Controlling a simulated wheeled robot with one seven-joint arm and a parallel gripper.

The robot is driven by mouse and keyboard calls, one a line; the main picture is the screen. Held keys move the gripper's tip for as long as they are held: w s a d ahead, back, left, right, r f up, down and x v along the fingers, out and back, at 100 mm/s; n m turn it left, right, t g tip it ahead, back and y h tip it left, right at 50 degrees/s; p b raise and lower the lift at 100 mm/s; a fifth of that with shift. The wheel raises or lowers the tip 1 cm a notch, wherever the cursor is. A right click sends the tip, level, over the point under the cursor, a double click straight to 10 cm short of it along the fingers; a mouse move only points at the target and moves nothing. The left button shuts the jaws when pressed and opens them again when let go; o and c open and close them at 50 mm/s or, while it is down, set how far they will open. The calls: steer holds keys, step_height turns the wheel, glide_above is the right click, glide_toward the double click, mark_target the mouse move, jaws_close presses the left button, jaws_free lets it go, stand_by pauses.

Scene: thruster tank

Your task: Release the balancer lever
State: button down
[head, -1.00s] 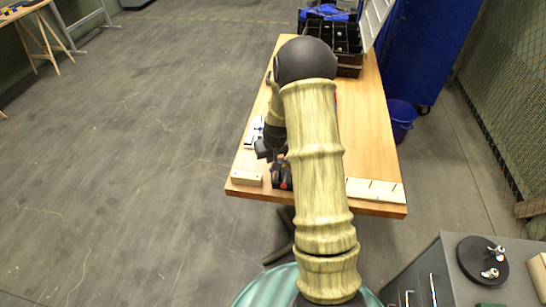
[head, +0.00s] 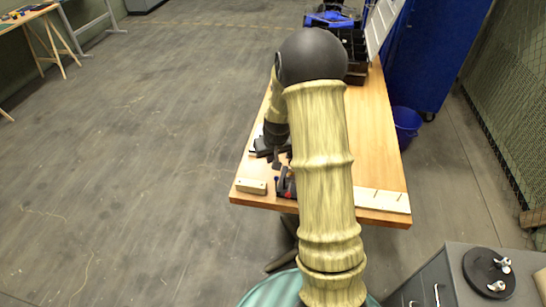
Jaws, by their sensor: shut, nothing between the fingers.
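My gripper (head: 277,163) shows beside my arm, low over the front left part of the wooden table, pointing down; its fingers look small and dark, and closed. A dark device with red parts (head: 286,184) sits on the table just below it in the picture, partly hidden behind my arm. I cannot tell whether the fingers touch it. I cannot make out which part is the balancer lever. A pale item left of the gripper is mostly covered by it.
The wooden table (head: 376,140) carries a small wooden block (head: 251,186) at its front left and a slotted pale board (head: 384,201) at its front right. An open black organizer (head: 355,45) stands at the back. A grey cabinet (head: 455,270) with a black disc (head: 489,272) is at lower right.

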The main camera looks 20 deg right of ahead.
steer(key=s+r, duration=0.1)
steer(key=s+a+r, duration=0.1)
steer(key=s, duration=0.1)
steer(key=shift+s+a+r, duration=0.1)
steer(key=shift+a+r, duration=0.1)
steer(key=shift+r, duration=0.2)
steer(key=s+a+r, duration=0.3)
steer(key=s, duration=0.3)
steer(key=s+a+r+p, duration=0.1)
steer(key=s+a+r, duration=0.2)
steer(key=s, duration=0.3)
steer(key=s+a+r+n+p, duration=0.1)
steer(key=s+a+r, duration=0.2)
steer(key=s, duration=0.3)
steer(key=shift+r+g, duration=0.35)
steer(key=shift+g, duration=0.05)
stand_by(0.4)
